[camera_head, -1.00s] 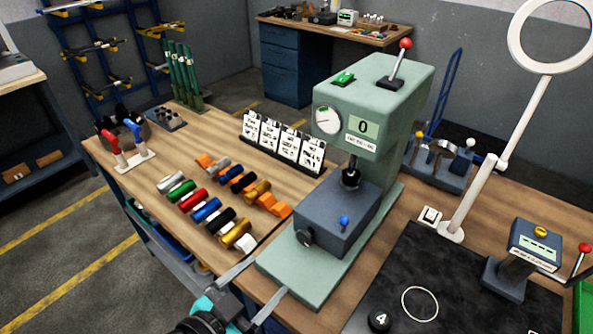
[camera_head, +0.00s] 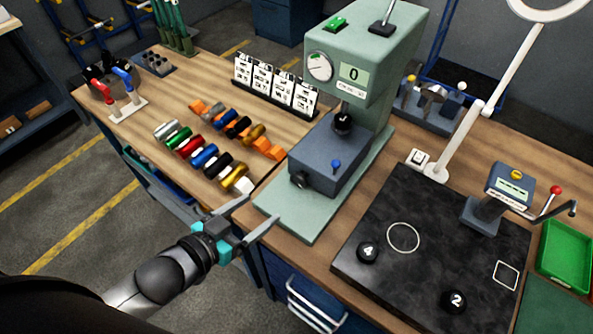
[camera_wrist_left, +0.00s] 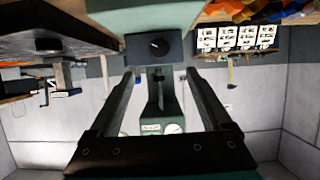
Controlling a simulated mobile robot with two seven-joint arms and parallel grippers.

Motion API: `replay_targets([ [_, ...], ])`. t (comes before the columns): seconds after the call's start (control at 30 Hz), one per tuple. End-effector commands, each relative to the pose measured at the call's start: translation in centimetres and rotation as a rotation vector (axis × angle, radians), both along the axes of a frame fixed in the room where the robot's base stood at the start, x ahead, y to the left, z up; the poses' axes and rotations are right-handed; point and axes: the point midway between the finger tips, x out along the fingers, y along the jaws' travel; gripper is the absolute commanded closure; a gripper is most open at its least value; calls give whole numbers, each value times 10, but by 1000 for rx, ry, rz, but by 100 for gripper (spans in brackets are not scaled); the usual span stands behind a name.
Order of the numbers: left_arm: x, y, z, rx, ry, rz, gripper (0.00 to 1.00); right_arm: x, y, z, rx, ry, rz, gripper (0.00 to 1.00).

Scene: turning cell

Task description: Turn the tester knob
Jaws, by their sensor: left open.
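The tester (camera_head: 362,62) is a pale green machine with a dial, a display reading 0 and a blue-grey block (camera_head: 335,150) on its base. A dark round knob (camera_head: 298,180) sits on the block's front face. In the left wrist view, which is upside down, the knob (camera_wrist_left: 157,45) shows beyond the fingertips, roughly centred between them. My left gripper (camera_head: 263,204) is open and empty, in front of the tester base's near left edge, with its fingers pointing toward the knob and apart from it. My right gripper is not in view.
Several coloured cylinders (camera_head: 205,155) lie in rows left of the tester, before a rack of cards (camera_head: 275,84). Right are a black mat (camera_head: 430,255), a small gauge (camera_head: 490,197) and a green tray (camera_head: 568,250).

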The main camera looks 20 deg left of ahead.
Motion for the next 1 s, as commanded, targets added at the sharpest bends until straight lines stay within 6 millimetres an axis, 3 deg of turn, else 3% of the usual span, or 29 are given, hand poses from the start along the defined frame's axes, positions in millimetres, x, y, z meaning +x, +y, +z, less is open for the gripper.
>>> replay_targets([
  [1.0, 116, -43, -52, 3, -2, 0, 18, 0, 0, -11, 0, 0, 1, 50],
])
